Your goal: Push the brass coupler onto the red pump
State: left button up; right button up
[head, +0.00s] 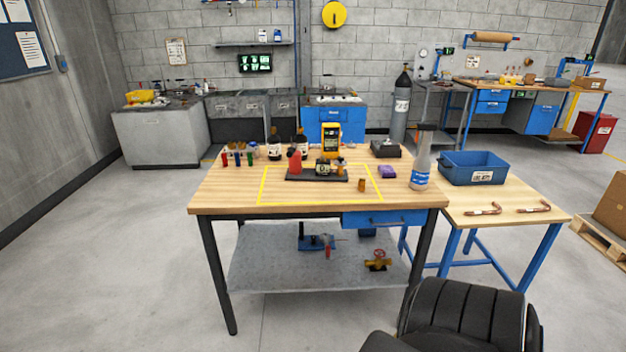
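The brass coupler (361,185) is a small brass-coloured piece standing on the wooden workbench (230,190), near the right side of a yellow taped outline. The red pump (295,163) stands at the left end of a dark base plate (318,178) inside the outline. The coupler is apart from the pump, to its right and nearer the front edge. Other small fittings sit on the plate, too small to make out. Neither of my grippers is in view.
A yellow meter (331,141), dark bottles and small coloured items stand along the back. A side table holds a blue bin (473,168) and copper tubes (483,210). The bench's front left is clear.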

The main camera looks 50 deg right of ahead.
aim_at(323, 171)
jog(key=z, duration=0.1)
jog(key=i, duration=0.8)
jog(key=z, duration=0.9)
jog(key=i, duration=0.55)
jog(key=z, duration=0.65)
